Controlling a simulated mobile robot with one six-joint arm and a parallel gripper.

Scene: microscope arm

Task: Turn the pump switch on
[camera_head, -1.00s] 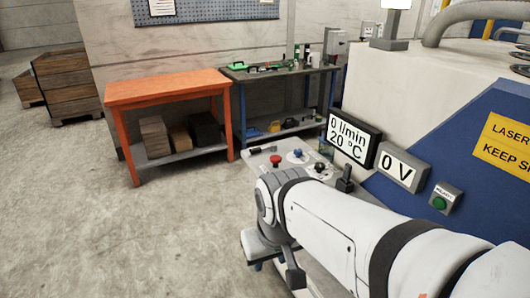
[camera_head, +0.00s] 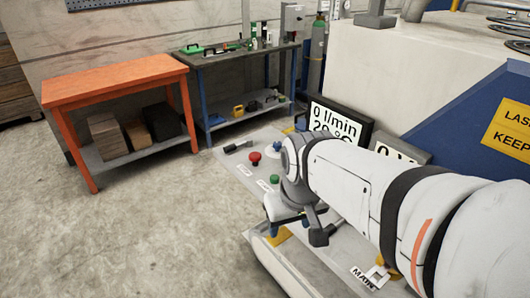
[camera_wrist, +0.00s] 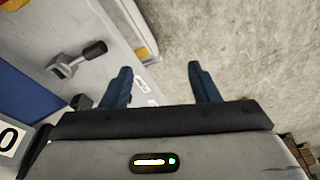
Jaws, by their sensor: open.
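A lever switch with a grey base and black handle (camera_wrist: 80,58) lies on the pale control panel (camera_wrist: 105,25) at the upper left of the wrist view. A label beside my left finger is partly covered and unreadable, so I cannot tell if this is the pump switch. In the head view, a black-handled lever (camera_head: 238,147) is at the panel's far end, and a metal switch (camera_head: 378,275) is by the label MAIN. My gripper (camera_wrist: 158,72) is open and empty over the panel's edge; it also shows in the head view (camera_head: 290,226).
A red knob (camera_head: 255,158) and a green button (camera_head: 275,179) sit on the panel near my wrist. A display (camera_head: 335,120) reads 0 l/min, partly hidden by my arm. An orange table (camera_head: 115,80) and a workbench (camera_head: 235,62) stand behind. The floor at left is clear.

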